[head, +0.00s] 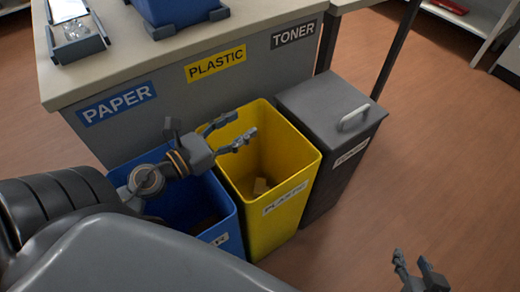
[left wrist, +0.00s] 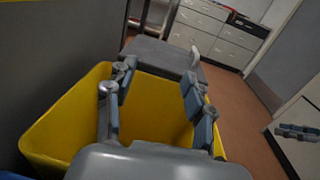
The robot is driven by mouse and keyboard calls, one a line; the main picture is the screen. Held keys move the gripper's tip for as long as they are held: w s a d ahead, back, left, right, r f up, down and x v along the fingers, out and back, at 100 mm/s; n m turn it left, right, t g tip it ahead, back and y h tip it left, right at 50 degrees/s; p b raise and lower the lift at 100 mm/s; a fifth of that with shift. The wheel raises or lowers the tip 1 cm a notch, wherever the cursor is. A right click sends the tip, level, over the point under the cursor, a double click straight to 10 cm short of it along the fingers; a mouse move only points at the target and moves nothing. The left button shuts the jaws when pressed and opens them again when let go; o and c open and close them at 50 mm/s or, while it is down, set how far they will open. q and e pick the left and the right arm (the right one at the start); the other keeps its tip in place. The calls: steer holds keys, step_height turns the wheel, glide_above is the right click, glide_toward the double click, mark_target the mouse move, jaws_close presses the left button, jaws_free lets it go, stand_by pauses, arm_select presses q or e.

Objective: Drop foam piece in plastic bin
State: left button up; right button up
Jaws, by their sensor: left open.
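The yellow plastic bin (head: 284,212) stands between the blue and grey bins, open at the top, with a "PLASTIC" label on its front. A small tan piece (head: 261,186), which looks like the foam piece, lies at the bottom inside it. My left gripper (head: 240,129) is open and empty above the yellow bin's opening. In the left wrist view its two fingers (left wrist: 157,75) are spread apart over the yellow rim. My right gripper (head: 413,268) is at the lower right, above the floor, with its fingers apart and nothing between them.
The blue paper bin (head: 228,222) is left of the yellow bin, partly hidden by my left arm. The lidded grey toner bin (head: 326,140) is to the right. Behind stands a table (head: 140,60) with a blue container (head: 176,10) and a grey tray (head: 78,47). Floor to the right is clear.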

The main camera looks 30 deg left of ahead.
arm_select(q)
steer(key=v, duration=0.7)
stand_by(0.3)
